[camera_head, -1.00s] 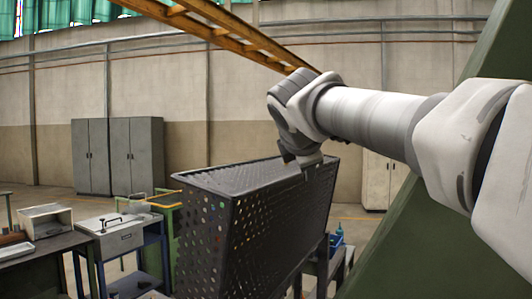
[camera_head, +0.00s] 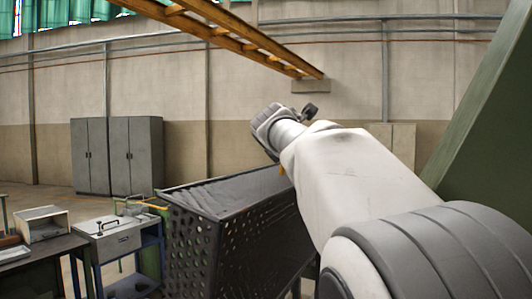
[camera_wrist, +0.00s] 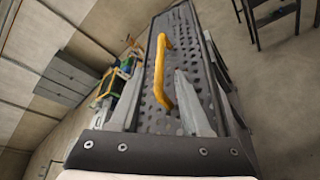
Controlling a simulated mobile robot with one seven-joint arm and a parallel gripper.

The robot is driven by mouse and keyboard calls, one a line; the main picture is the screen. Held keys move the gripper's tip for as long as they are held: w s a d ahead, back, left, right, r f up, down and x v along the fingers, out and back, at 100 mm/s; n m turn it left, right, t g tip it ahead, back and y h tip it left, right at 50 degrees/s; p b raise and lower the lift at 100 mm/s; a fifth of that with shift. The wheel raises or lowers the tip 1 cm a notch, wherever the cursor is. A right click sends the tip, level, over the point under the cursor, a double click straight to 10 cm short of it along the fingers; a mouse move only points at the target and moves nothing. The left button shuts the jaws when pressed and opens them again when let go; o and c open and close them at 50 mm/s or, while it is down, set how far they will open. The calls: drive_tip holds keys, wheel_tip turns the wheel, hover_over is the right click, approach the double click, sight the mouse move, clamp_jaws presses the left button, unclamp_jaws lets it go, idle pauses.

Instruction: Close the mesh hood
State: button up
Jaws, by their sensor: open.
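The mesh hood (camera_head: 240,225) is a dark, perforated box-like cover in the middle of the head view. My arm hides its right part. In the wrist view the hood's perforated face (camera_wrist: 150,118) runs away from my gripper, with a yellow bar handle (camera_wrist: 162,62) standing on it. A bit of yellow (camera_head: 282,170) also shows beside my arm in the head view. My gripper (camera_wrist: 158,74) is open. Its two fingers lie either side of the handle's near part in the picture, and I cannot tell whether they touch anything. The head view hides the fingers behind my arm.
Grey cabinets (camera_head: 118,155) stand at the back wall. An orange overhead beam (camera_head: 245,38) hangs above. A green slanted structure (camera_head: 480,140) is at right.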

drive_tip(key=p+x, duration=0.2)
drive_tip(key=x, duration=0.5)
drive_tip(key=shift+w, duration=0.15)
clamp_jaws()
idle(1.2)
